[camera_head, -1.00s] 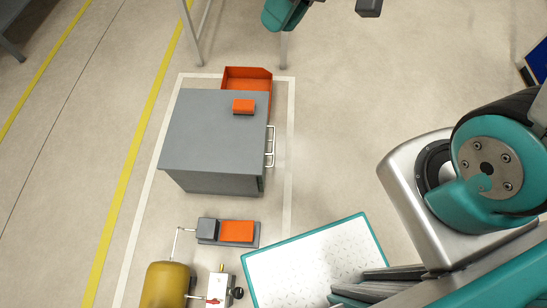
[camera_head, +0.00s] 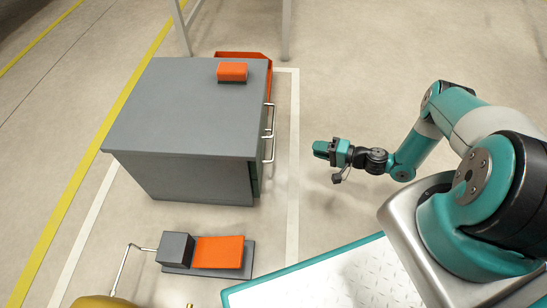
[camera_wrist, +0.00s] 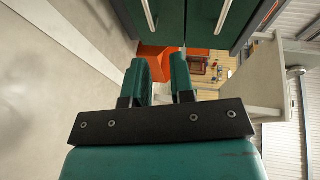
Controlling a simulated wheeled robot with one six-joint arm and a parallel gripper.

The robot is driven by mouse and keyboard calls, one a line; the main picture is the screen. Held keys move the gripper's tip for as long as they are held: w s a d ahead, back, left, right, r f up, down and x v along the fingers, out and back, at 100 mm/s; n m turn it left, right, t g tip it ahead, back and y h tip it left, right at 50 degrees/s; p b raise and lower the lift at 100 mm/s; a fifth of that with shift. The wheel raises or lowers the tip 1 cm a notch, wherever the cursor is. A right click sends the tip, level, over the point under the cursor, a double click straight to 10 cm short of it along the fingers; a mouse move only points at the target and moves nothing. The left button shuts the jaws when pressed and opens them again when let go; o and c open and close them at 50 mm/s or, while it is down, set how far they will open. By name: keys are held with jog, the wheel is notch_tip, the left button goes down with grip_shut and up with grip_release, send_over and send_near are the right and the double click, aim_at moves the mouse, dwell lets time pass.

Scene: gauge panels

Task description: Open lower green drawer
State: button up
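The grey cabinet (camera_head: 180,105) stands left of my gripper (camera_head: 325,150) in the head view. Its drawer side faces right, with pale handles (camera_head: 268,148) standing out from it. In the wrist view, two dark green drawer fronts show at the top, apparently closed. That view is turned sideways with the floor at left, so the left front (camera_wrist: 168,22) with its handle (camera_wrist: 148,14) appears to be the lower drawer. The right front (camera_wrist: 203,20) has another handle (camera_wrist: 224,14). My gripper is open and empty, with a gap between its fingers, and apart from the handles.
An orange box (camera_head: 232,70) lies on the cabinet top, and an orange bin (camera_head: 262,62) stands behind it. A grey and orange device (camera_head: 218,252) is on the floor in front. Clear floor lies between the cabinet and my arm.

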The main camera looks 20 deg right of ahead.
jog(key=shift+m+t, duration=0.3)
jog(key=shift+m, duration=0.1)
jog(key=f+b+x, duration=0.1)
jog(key=b+x, duration=0.2)
jog(key=x, duration=0.2)
jog(key=f+b+x, duration=0.1)
jog(key=b+x, duration=0.1)
jog(key=x, duration=0.4)
jog(key=f+b+x, duration=0.1)
jog(key=b+x, duration=0.2)
jog(key=x, duration=0.3)
jog(key=shift+s+b, duration=0.25)
jog(key=shift+b, duration=0.1)
jog(key=shift+r, duration=0.1)
grip_shut()
